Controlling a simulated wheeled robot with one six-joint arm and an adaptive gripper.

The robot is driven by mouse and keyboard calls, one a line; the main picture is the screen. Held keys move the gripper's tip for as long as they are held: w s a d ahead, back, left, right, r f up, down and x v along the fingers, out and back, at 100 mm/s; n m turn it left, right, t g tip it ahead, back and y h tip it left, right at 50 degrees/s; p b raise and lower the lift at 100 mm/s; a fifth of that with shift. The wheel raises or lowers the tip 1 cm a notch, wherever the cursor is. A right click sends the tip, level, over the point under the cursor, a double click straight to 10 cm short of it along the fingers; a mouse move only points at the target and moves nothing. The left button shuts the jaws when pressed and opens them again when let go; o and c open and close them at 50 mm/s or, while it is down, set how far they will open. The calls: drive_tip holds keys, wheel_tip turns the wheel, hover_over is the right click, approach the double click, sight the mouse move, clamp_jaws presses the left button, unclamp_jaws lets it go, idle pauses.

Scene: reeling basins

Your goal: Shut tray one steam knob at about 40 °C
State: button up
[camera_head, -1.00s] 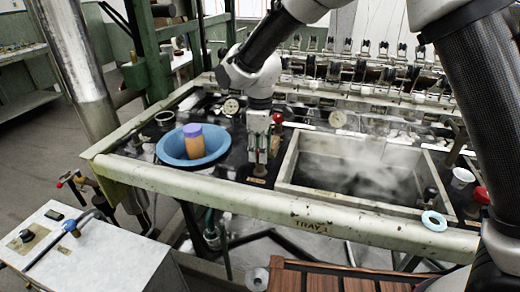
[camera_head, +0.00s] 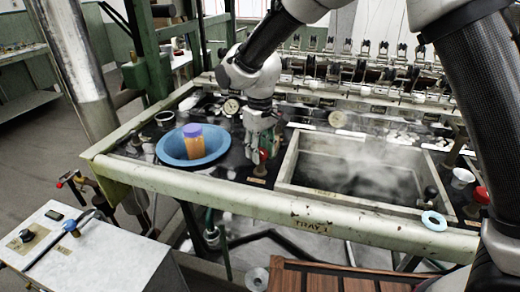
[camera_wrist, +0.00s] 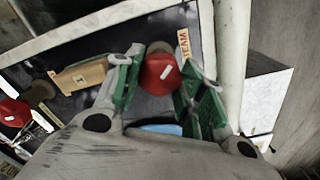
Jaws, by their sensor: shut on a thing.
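The red steam knob (camera_wrist: 158,75) with a white mark on top sits between the green finger pads in the wrist view, beside a label reading "TEAM", its start cut off. My gripper (camera_wrist: 154,86) is shut on this knob. In the head view my gripper (camera_head: 263,155) points down at the panel left of the steaming basin (camera_head: 283,168), and only part of the red knob (camera_head: 264,156) shows. The front beam (camera_head: 330,229) reads "TRAY 1". Two round dials (camera_head: 232,105) stand behind the basins; their readings are too small to tell.
A blue bowl (camera_head: 168,158) with an orange, purple-topped container (camera_head: 194,142) stands left of my gripper. Another red knob (camera_wrist: 14,112) shows at the left of the wrist view.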

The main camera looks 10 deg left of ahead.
idle(0.4)
drive_tip(key=o, duration=1)
wheel_tip(320, 180, up, 12)
